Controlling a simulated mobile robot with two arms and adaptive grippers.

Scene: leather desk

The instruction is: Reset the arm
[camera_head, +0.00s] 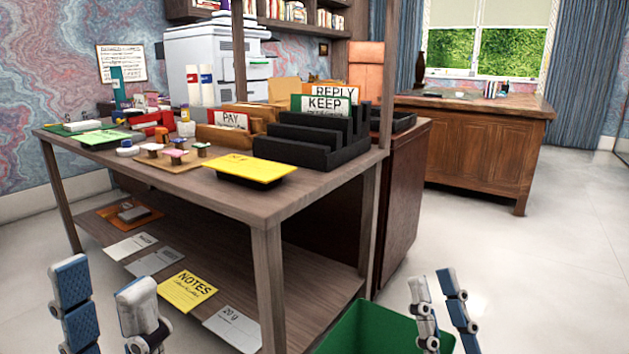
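My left gripper (105,295) is at the lower left, in front of the desk's lower shelf. Its two fingers stand apart with nothing between them. My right gripper (434,287) is at the lower right, over the right side of a green bin. Its fingers are also apart, with a narrower gap, and nothing shows between them. Both grippers point upward in the picture and appear clear of the wooden desk (240,205). The arms behind them are cut off by the bottom edge.
A green bin (365,330) stands at the bottom, right of the desk. The desk holds a black file rack (305,150), a yellow note tray (252,168), a green note tray (100,138) and stamps (176,156). Papers (188,290) lie on the lower shelf. Open floor (560,250) lies right.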

